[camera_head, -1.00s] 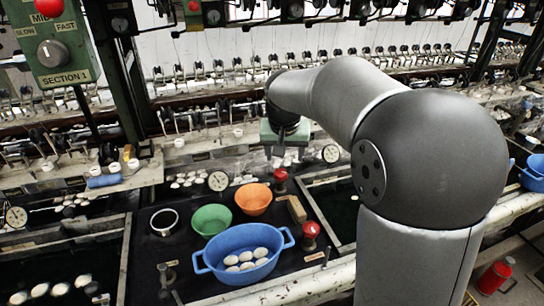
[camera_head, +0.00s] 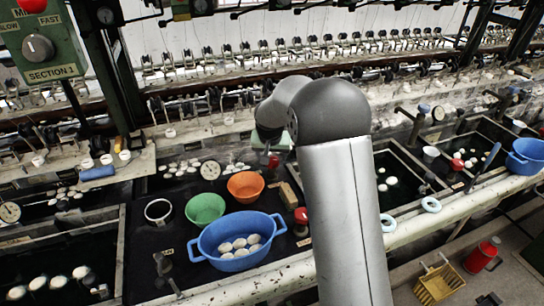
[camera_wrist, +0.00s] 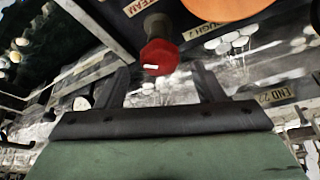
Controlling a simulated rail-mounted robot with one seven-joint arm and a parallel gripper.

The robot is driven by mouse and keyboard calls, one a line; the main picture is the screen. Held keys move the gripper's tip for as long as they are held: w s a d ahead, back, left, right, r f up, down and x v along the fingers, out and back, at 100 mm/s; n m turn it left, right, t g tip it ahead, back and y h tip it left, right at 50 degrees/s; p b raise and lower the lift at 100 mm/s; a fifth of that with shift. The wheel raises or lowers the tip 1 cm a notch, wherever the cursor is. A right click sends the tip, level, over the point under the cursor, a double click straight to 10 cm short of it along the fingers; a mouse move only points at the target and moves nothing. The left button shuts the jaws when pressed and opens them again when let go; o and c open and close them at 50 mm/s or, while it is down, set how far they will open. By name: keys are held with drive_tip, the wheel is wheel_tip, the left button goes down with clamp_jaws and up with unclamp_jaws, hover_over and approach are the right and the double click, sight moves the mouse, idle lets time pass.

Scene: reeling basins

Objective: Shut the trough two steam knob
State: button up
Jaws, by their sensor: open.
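In the wrist view, a red knob (camera_wrist: 160,57) on a dark stem stands in front of my gripper (camera_wrist: 161,70). It appears between the two spread dark fingers, with no clear grip on it; the depth gap is hard to judge. Labels partly reading "TEAM" (camera_wrist: 136,6) and "UGH 2" (camera_wrist: 208,28) lie beside it. In the head view, a red knob (camera_head: 273,161) shows by the orange bowl, and this seems to be the same one. Another red knob (camera_head: 301,215) stands nearer, beside the blue basin. My arm mostly hides the gripper in the head view.
An orange bowl (camera_head: 245,186), green bowl (camera_head: 205,209) and blue basin (camera_head: 237,262) of cocoons stand on the dark bench left of my arm. A tan block (camera_head: 288,194) lies near the knobs. A round gauge (camera_head: 210,170) stands behind the bowls. Open water troughs flank the bench.

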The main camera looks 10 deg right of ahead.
drive_tip(key=shift+x, duration=1.2)
drive_tip(key=c, duration=1)
drive_tip(key=shift+o, duration=0.2)
drive_tip(key=shift+f+m+b, duration=0.1)
drive_tip(key=shift+m+b, duration=0.2)
drive_tip(key=shift+a+f+m+h+b, duration=0.1)
drive_tip(key=shift+m+h+b, duration=0.2)
drive_tip(key=shift+m+b, duration=0.3)
drive_tip(key=shift+w+m+h+b, duration=0.1)
drive_tip(key=shift+m+h+b, duration=0.4)
drive_tip(key=shift+m+b, duration=0.55)
drive_tip(key=m+g, duration=0.1)
drive_tip(key=m, duration=0.1)
drive_tip(key=shift+a+m+h, duration=0.1)
drive_tip(key=shift+m+h, duration=0.2)
drive_tip(key=shift+m, duration=0.05)
drive_tip(key=shift+w+r+m+g+h, duration=0.15)
drive_tip(key=shift+m+g+h, duration=0.35)
drive_tip(key=shift+m, duration=1.1)
